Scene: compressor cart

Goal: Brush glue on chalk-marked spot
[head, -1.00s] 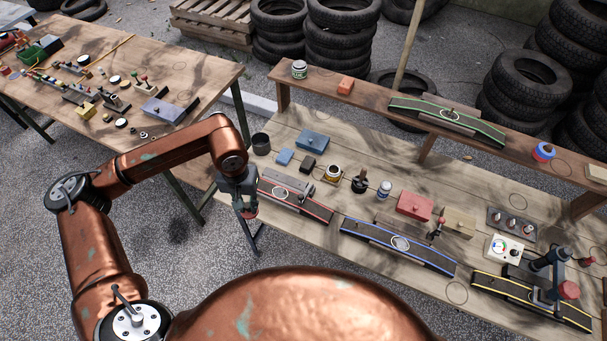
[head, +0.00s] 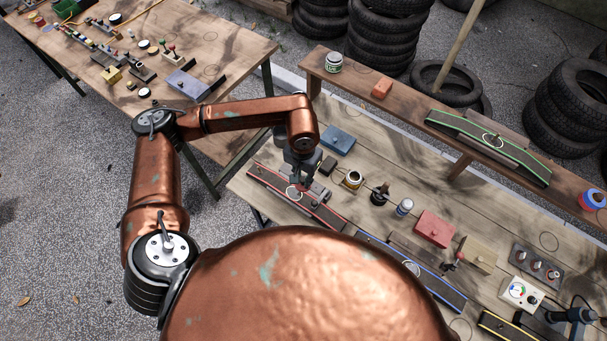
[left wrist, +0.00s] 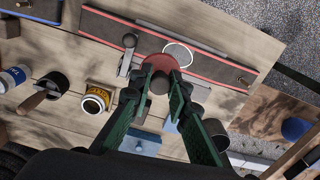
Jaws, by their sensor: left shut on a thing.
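My left gripper (head: 301,183) is low over the red-edged strip (head: 325,214) on the bench. In the left wrist view, its green-sided fingers (left wrist: 159,85) are shut on a small dark-knobbed tool with a round red base (left wrist: 160,64). The base is beside the white chalk circle (left wrist: 178,53) and slightly overlaps it in the picture; I cannot tell whether it touches the strip. A dark pot (head: 379,197) with a wooden-handled brush stands further right; it also shows in the left wrist view (left wrist: 53,84).
Near the strip are an open yellow-labelled tin (head: 352,180), a blue box (head: 338,139) and a white-and-blue can (head: 404,207). A red box (head: 434,228) and a blue-edged strip (head: 440,288) lie further right. A raised shelf (head: 405,110) runs behind.

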